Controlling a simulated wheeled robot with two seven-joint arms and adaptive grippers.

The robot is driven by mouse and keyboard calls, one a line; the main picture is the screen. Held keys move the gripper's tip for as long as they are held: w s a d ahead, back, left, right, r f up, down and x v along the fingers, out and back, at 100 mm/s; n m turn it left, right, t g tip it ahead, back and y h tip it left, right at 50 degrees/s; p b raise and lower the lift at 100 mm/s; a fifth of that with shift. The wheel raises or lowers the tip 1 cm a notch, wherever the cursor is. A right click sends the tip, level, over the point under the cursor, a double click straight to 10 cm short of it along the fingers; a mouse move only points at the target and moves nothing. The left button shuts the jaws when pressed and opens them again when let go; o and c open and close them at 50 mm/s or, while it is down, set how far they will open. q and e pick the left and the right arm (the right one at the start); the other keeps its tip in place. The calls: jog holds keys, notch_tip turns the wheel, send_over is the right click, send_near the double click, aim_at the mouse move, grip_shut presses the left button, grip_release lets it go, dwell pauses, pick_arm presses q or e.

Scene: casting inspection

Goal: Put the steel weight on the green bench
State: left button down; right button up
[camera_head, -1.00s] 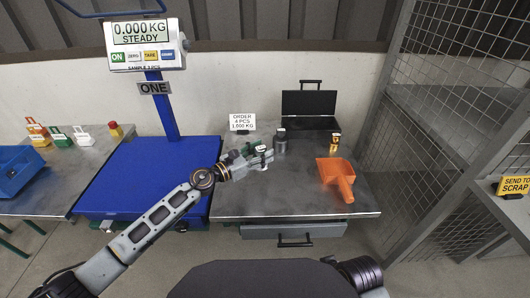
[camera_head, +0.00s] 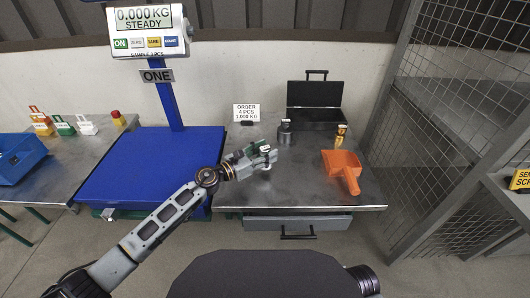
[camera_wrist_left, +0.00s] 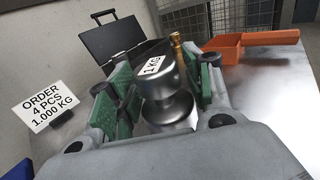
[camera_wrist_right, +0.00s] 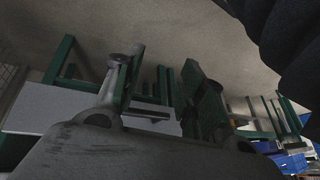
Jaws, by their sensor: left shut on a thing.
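The steel weight (camera_wrist_left: 160,75), silver with a "1 KG" label, sits between the green-padded fingers of my left gripper (camera_wrist_left: 160,95) in the left wrist view. The bench with green legs (camera_head: 88,160) stands at the far left with a grey top. My right gripper (camera_wrist_right: 160,85) shows in its wrist view with its fingers apart and nothing between them.
A dark grey cylinder (camera_head: 284,134), an open black case (camera_head: 314,104), a brass piece (camera_head: 340,134) and an orange scoop (camera_head: 343,168) are on the steel-topped bench (camera_head: 300,185). The blue scale (camera_head: 150,165) stands between benches. A blue bin (camera_head: 20,158) occupies the left bench; mesh fencing (camera_head: 440,130) is right.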

pick_arm(q)
jog(key=shift+f+b, duration=0.4)
jog(key=shift+f, duration=0.4)
jog(key=shift+f+b, duration=0.6)
jog(key=shift+f, duration=0.3)
pick_arm(e)
jog(key=shift+t+y, duration=0.3)
jog(key=shift+t, duration=0.1)
jog(key=shift+w+a+f, duration=0.1)
jog(key=shift+a+f, duration=0.15)
jog(key=shift+f, duration=0.85)
jog(key=shift+w+a+f, duration=0.1)
jog(key=shift+a+f, duration=0.15)
jog(key=shift+f, duration=0.8)
pick_arm(q)
jog(key=c, duration=1)
grip_release()
jog(key=shift+f, duration=0.25)
jog(key=o, duration=0.4)
pick_arm(e)
jog(key=shift+f, duration=0.2)
pick_arm(q)
jog(key=shift+r, duration=0.1)
pick_arm(e)
jog(key=shift+s+r, duration=0.1)
jog(key=shift+s, duration=0.1)
